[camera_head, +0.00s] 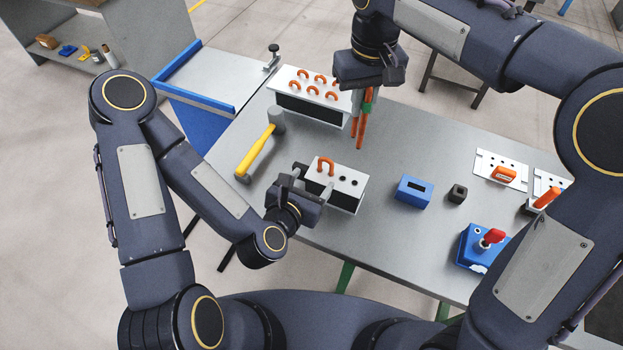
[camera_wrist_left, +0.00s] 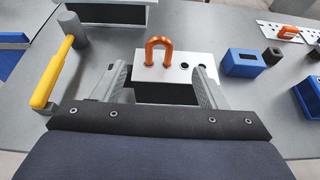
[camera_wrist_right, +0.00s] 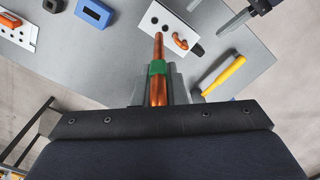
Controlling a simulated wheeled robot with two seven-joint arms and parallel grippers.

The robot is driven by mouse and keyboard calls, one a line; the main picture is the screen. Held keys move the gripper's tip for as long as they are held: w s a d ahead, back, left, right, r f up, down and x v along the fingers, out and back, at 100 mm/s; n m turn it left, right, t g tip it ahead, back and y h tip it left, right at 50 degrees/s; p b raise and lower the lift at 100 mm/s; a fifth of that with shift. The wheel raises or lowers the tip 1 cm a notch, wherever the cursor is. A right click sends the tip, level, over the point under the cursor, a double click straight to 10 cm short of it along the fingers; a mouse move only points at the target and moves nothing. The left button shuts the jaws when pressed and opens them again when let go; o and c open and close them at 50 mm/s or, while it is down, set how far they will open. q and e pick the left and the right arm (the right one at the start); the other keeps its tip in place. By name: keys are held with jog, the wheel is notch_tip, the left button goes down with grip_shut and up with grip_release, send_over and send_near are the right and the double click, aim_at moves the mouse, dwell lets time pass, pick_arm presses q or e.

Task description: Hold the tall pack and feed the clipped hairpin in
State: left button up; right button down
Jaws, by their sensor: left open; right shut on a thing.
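The tall pack (camera_head: 349,180), a black block with a white top, stands on the bench with one orange bend (camera_head: 325,166) and dark open holes in its top. My left gripper (camera_head: 305,188) is open at its near side; in the left wrist view its fingers show at the pack's left edge and over its right part. Contact is unclear. My right gripper (camera_head: 366,98) is shut on a copper hairpin (camera_head: 360,132) with a green clip (camera_wrist_right: 157,67). The hairpin's legs point down, above and behind the pack, apart from it.
A longer white-topped block (camera_head: 311,96) with several orange bends stands behind. A yellow-handled hammer (camera_head: 255,151) lies left of the pack. A blue block (camera_head: 413,191), a small dark block (camera_head: 457,194) and a blue box (camera_head: 478,247) stand right. Bench between pack and blue block is clear.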

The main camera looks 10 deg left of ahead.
aim_at(325, 164)
pick_arm(q)
jog(key=x, duration=1.2)
jog(key=c, duration=0.8)
jog(key=shift+c, duration=1.3)
grip_shut()
